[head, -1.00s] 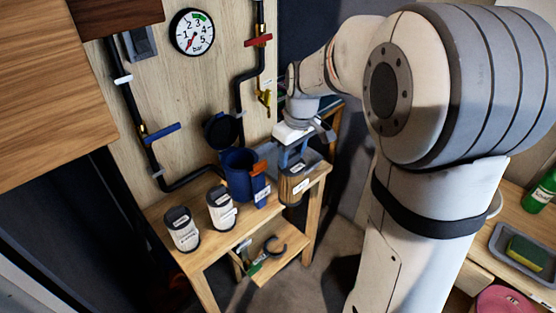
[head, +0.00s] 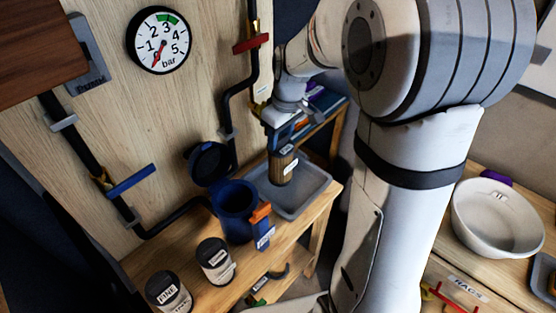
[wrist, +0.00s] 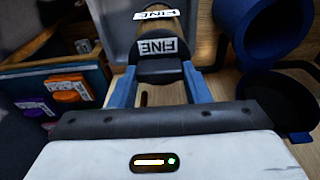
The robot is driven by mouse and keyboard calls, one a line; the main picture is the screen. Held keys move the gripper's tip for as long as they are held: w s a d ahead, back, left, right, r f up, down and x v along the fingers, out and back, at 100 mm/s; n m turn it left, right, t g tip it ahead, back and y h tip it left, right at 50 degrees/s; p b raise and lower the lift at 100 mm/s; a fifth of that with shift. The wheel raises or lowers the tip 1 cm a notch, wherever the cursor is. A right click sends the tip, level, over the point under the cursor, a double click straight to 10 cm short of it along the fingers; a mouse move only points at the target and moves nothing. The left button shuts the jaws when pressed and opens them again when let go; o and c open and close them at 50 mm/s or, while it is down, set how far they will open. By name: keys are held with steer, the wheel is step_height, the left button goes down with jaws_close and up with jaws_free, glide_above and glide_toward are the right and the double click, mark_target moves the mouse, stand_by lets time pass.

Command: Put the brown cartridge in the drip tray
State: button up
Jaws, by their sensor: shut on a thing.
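The brown cartridge (head: 284,170) has dark end caps and a white label. My gripper (head: 284,143) is shut on its upper end and holds it upright in the head view. In the wrist view the cartridge (wrist: 168,24) sits between the blue fingers of my gripper (wrist: 160,78), its label reading FINE. The grey drip tray (head: 318,190) lies on the wooden bench behind the blue housing. The cartridge's lower end appears over the tray's inside; I cannot tell whether it touches the floor of the tray. The tray's wall (wrist: 113,30) also shows in the wrist view.
A blue housing (head: 234,215) with an orange-and-blue clip stands left of the tray, a black round cap (head: 209,163) behind it. Two white cartridges (head: 215,262) (head: 169,292) stand at the bench front. Pipes with a blue valve handle (head: 132,181) run along the wall.

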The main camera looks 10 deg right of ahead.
mark_target(282, 147)
steer(key=shift+f, duration=3.2)
steer(key=shift+f, duration=0.15)
steer(key=o, duration=1.4)
steer(key=shift+s, duration=0.1)
